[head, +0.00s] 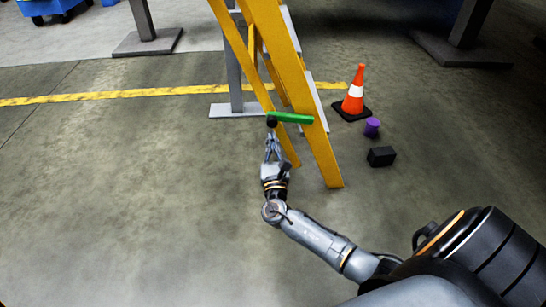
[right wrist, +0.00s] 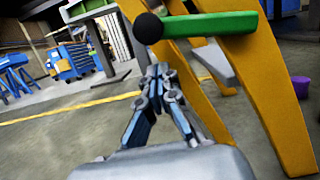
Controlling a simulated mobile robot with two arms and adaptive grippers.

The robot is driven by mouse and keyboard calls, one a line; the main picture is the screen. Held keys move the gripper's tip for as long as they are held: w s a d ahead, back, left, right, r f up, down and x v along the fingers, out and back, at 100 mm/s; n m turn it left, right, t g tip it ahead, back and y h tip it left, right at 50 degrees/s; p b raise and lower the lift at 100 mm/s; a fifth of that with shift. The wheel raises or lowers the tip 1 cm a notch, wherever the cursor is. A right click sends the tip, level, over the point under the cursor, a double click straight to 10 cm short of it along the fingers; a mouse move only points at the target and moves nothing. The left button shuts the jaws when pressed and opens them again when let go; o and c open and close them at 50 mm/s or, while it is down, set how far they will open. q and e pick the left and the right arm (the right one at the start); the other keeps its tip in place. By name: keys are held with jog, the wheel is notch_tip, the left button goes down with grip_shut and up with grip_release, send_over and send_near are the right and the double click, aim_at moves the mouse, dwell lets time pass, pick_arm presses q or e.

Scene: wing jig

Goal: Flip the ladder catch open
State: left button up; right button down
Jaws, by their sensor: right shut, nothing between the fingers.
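The ladder catch is a green bar (head: 290,117) with a black ball knob (head: 272,122) at its left end. It lies roughly level across the legs of the yellow ladder (head: 290,75). In the right wrist view the green bar (right wrist: 212,24) runs right from the black knob (right wrist: 148,28). My right gripper (head: 272,138) is just below the knob in the head view. In the right wrist view its fingertips (right wrist: 158,72) are together and empty, below the knob; I cannot tell whether they touch it. My left gripper is in neither view.
An orange cone (head: 354,92), a purple cylinder (head: 372,127) and a black box (head: 381,156) stand on the floor right of the ladder. Grey stand feet (head: 147,42) are behind. The floor to the left is clear, crossed by a yellow line (head: 130,94).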

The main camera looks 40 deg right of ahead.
jog(key=shift+r, duration=0.9)
